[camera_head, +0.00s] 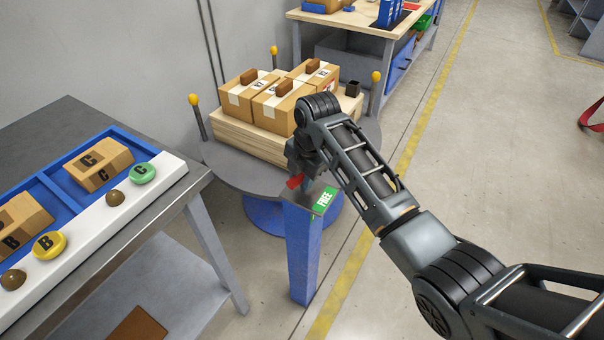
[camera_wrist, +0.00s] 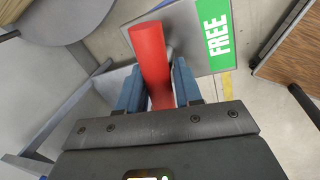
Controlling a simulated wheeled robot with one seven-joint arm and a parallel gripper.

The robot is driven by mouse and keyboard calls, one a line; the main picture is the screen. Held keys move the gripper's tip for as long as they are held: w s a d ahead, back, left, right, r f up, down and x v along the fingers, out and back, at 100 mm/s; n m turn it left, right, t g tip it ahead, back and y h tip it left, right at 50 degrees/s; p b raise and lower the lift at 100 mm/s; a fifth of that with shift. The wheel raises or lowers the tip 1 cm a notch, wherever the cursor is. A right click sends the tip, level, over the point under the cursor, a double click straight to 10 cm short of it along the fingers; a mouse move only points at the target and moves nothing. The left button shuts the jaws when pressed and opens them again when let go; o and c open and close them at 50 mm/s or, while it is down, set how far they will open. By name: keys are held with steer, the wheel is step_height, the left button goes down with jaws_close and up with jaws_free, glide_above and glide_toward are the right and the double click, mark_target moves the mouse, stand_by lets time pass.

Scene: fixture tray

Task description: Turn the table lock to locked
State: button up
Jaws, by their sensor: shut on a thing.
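The table lock is a red lever (camera_head: 295,181) on top of a blue post (camera_head: 302,250) beside the round grey table (camera_head: 225,170). A green label reading FREE (camera_head: 324,200) shows on the post's top plate. In the wrist view the red lever (camera_wrist: 150,55) runs between the two blue fingers, and the green FREE label (camera_wrist: 217,35) lies to its right. My gripper (camera_wrist: 158,88) is shut on the lever. In the head view my gripper (camera_head: 304,172) is over the post top and hides part of the lever and plate.
The round table carries a wooden pallet (camera_head: 237,136) with several cardboard boxes (camera_head: 248,92), ringed by yellow-tipped posts (camera_head: 195,105). A grey workbench (camera_head: 60,130) with a blue tray and coloured buttons stands at left. Open floor (camera_head: 500,150) lies to the right.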

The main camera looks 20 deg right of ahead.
steer(key=m+p, duration=0.3)
steer(key=m, duration=0.1)
steer(key=shift+h, duration=0.4)
steer(key=m+p, duration=0.1)
steer(key=m, duration=0.3)
steer(key=shift+w+h+p, duration=0.1)
steer(key=shift+h+p, duration=0.2)
steer(key=m+p, duration=0.1)
steer(key=m, duration=0.2)
steer(key=shift+w+f+h, duration=0.1)
steer(key=shift+h, duration=0.3)
steer(key=shift+f+m+g, duration=0.1)
steer(key=shift+m+g, duration=0.3)
steer(key=shift+m, duration=1.6)
steer(key=o, duration=0.7)
steer(key=shift+c, duration=0.2)
steer(key=o, duration=0.3)
steer(key=shift+w, duration=0.15)
